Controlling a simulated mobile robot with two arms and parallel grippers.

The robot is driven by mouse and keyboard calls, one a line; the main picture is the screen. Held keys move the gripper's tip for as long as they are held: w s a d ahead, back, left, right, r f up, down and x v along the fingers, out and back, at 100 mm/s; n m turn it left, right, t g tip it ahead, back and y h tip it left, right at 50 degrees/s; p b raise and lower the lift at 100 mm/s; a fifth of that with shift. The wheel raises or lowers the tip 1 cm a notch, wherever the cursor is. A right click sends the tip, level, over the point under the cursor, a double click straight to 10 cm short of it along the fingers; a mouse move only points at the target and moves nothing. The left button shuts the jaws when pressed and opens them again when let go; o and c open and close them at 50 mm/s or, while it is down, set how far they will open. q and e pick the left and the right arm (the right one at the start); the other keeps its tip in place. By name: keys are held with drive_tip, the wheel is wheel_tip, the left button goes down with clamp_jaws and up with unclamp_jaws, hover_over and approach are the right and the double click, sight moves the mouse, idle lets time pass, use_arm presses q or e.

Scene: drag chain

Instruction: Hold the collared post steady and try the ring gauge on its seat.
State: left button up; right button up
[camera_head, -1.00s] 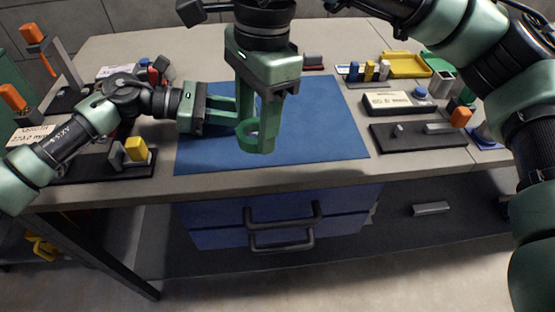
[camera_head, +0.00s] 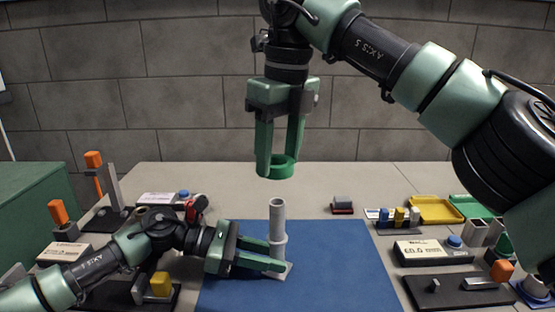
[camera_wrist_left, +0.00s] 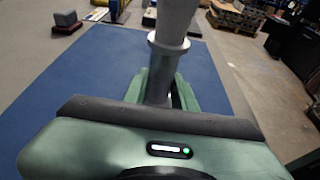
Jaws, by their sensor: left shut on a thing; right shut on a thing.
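The grey collared post (camera_head: 277,228) stands upright on the blue mat (camera_head: 330,285), with a pale base plate at its foot. Its collar sits partway up, and the narrower top is bare. My left gripper (camera_head: 278,262) is shut on the post low down, below the collar. In the left wrist view the post (camera_wrist_left: 171,45) rises between the green fingers (camera_wrist_left: 160,90). My right gripper (camera_head: 276,165) points down and is shut on the green ring gauge (camera_head: 281,168). The ring hangs in the air, apart from the post, above its top in the picture.
A yellow tray (camera_head: 435,209), small blue and yellow parts and labelled blocks stand at the right. Dark fixtures with orange handles (camera_head: 58,213) stand at the left. The mat right of the post is clear.

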sight(278, 203)
drive_tip(key=shift+f, duration=0.1)
drive_tip(key=shift+f, duration=2.5)
drive_tip(key=shift+f, duration=2.5)
idle(0.3)
drive_tip(key=o, duration=1.5)
drive_tip(key=shift+r, duration=0.1)
drive_tip(key=r, duration=0.8)
drive_tip(key=s+d+r, duration=0.1)
drive_tip(key=r, duration=0.2)
drive_tip(key=shift+r, duration=0.4)
